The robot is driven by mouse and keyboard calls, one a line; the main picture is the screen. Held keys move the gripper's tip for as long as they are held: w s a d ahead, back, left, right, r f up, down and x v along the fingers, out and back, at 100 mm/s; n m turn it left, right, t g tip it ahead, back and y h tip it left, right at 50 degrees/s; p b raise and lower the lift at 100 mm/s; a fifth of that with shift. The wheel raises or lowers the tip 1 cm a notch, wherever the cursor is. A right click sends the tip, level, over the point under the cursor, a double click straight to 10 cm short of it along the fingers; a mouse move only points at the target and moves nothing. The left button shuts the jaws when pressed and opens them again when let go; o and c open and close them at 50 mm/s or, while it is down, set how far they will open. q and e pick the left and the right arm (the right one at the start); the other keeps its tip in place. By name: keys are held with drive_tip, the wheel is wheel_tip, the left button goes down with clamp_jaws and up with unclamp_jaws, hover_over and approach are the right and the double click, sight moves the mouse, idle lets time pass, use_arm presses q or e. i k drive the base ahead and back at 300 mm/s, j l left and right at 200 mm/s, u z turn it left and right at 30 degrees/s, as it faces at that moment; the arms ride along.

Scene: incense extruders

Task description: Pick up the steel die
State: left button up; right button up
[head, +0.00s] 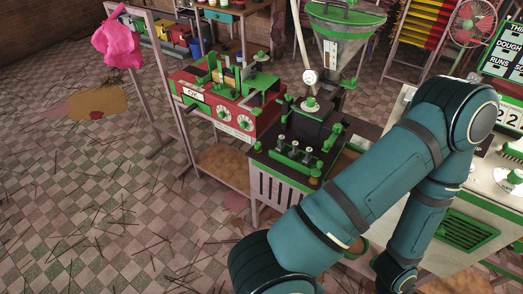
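I cannot pick out a steel die for certain in the head view. Several small steel-topped pieces (294,145) stand in a row on the black top of the green-and-white machine (275,180) in the middle. They are too small to tell whether one is the die. A large teal arm of mine crosses the lower right, bent at an elbow, and hides part of the machine's right side. Neither gripper shows in this view, so what they hold is hidden.
A red-and-green machine (229,115) stands behind on the left, and a steel hopper (342,50) rises behind the middle machine. A white counter (480,195) is at the right. A pink cloth (117,43) hangs on a rack. The tiled floor at the left (90,200) has scattered thin sticks.

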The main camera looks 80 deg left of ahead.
sight(293, 155)
drive_tip(key=u, duration=2.25)
